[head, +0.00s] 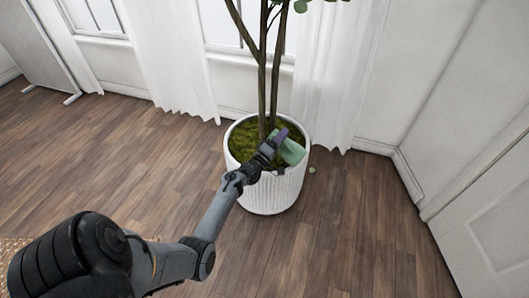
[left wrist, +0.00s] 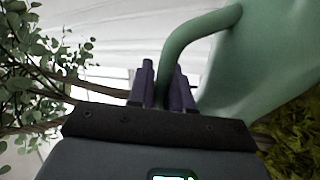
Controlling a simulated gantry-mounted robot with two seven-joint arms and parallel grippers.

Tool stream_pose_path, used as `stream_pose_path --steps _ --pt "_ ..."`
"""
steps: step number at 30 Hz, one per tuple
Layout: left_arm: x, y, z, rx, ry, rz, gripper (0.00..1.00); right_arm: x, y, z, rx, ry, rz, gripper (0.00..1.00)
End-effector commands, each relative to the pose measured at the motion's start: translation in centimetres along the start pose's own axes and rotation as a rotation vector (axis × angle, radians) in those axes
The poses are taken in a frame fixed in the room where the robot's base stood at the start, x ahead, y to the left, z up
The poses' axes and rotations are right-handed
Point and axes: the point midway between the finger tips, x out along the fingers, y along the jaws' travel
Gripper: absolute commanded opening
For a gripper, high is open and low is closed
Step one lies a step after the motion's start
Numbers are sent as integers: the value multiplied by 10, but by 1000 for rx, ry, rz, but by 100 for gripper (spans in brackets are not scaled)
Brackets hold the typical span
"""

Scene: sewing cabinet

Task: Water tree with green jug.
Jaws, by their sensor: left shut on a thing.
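The green jug (head: 291,152) is over the right part of the white pot in the head view, tilted. Its pale green body (left wrist: 262,58) and curved handle fill the upper right of the left wrist view. My left gripper (head: 275,138) is shut on the jug's handle, with its purple fingers (left wrist: 165,85) on either side of it. The tree (head: 262,75) stands in the ribbed white pot (head: 272,193), with green moss (head: 242,140) over the soil. The jug's spout and any water are not clearly visible. My right gripper is not in view.
White curtains (head: 172,60) and windows are behind the pot. A white door (head: 490,220) is at the right. A pale panel on feet (head: 38,45) stands at the far left. The wooden floor (head: 130,160) around the pot is mostly clear.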

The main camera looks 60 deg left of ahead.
Motion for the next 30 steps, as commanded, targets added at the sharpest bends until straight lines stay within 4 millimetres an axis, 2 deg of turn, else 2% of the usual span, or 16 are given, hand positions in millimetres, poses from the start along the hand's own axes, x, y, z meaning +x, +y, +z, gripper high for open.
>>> stream_pose_path --steps 17,30 --pt "-4 -12 -11 -82 29 7 0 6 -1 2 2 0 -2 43" --pt "-12 -12 -14 -91 33 7 0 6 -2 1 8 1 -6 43"
